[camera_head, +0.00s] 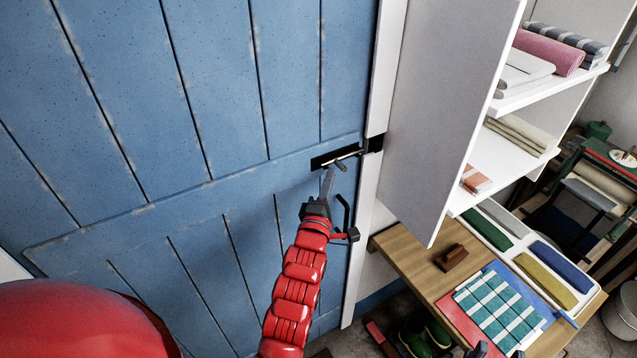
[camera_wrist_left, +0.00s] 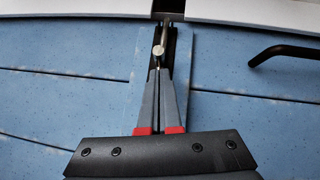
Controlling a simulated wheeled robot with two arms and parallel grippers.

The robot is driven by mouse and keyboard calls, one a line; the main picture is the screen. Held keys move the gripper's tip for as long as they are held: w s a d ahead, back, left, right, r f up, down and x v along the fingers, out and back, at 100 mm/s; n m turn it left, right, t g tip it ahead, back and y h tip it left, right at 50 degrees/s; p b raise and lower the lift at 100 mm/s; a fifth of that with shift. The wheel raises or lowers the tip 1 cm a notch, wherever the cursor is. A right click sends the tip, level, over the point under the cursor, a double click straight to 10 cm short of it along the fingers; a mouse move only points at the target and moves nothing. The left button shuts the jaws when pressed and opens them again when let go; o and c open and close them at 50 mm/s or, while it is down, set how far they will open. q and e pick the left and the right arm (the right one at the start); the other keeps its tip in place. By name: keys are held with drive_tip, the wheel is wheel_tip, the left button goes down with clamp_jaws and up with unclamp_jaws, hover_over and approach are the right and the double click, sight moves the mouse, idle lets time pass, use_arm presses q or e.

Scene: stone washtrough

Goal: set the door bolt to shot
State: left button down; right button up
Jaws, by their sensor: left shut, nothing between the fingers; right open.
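The door bolt (camera_head: 350,154) is a thin metal rod with a small knob, on a dark plate on the blue plank door (camera_head: 220,90). Its rod points right to a black keeper (camera_head: 374,143) on the white frame. In the left wrist view the fingertips (camera_wrist_left: 160,72) are together right by the knob (camera_wrist_left: 157,50); touching is unclear. Of my right gripper (camera_head: 499,351), only what look like fingertips show at the bottom edge, apart.
A black door handle (camera_head: 346,215) sits just right of my left gripper. A white cabinet panel (camera_head: 445,110) juts out right of the frame. A wooden bench (camera_head: 410,260) with cloths and a brush stands lower right. Green shoes (camera_head: 425,338) are on the floor.

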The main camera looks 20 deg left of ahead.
use_arm(q)
drive_tip(key=shift+w+d, duration=0.3)
drive_tip(key=w+d+b, duration=0.1)
drive_tip(key=w+b, duration=0.1)
drive_tip(key=b, duration=0.1)
drive_tip(key=w+d+b, duration=0.1)
drive_tip(key=d+b, duration=0.1)
drive_tip(key=b, duration=0.2)
drive_tip(key=shift+w, duration=0.4)
drive_tip(key=shift+a, duration=0.1)
